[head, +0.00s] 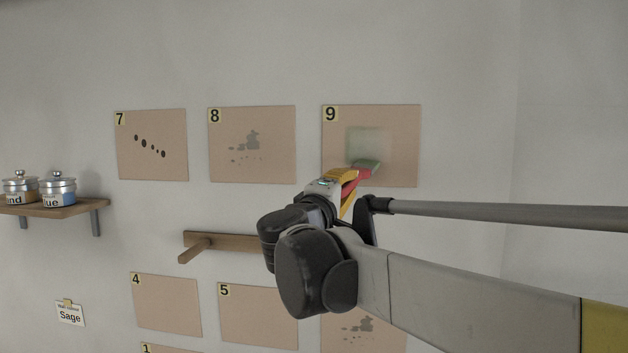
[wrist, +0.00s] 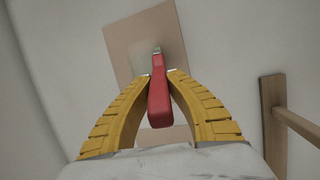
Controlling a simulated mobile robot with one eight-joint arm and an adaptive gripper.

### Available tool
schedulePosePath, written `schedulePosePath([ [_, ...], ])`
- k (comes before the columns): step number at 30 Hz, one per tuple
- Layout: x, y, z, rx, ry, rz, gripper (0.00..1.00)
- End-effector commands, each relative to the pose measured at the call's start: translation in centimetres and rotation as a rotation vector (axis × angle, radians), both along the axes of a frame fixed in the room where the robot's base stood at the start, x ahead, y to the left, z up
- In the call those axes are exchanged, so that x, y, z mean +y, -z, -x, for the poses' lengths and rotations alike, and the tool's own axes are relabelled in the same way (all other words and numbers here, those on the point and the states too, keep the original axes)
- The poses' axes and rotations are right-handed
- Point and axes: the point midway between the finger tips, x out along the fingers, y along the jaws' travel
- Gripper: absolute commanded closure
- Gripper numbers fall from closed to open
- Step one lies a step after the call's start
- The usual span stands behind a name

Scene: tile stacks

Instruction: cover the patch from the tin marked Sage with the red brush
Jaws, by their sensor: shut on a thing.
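My gripper (wrist: 159,88) has yellow fingers and is shut on the red brush (wrist: 158,98), seen by its red handle in the wrist view. A pale green patch of paint (head: 365,141) shows on that panel just above the brush. I cannot tell whether the bristles touch the panel. No tin marked Sage is in view.
Two tins, their labels partly cut off, stand on a wooden shelf (head: 60,206) at the left. Panel 7 (head: 151,165) has dark holes and panel 8 (head: 275,170) has grey stains. A wooden rail (head: 222,241) sticks out below them. Panels 4 (head: 165,315) and 5 (head: 257,325) are plain.

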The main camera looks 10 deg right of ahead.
Motion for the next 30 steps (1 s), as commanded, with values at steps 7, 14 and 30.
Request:
schedulePosePath([
  [7,-0.2,-0.4,0.1,0.0,0.001,0.0,1.0],
  [14,-1.1,-2.5,0.3,-0.001,0.001,0.0,1.0],
  [30,-2.4,-5.7,0.9,-0.001,0.001,0.0,1.0],
])
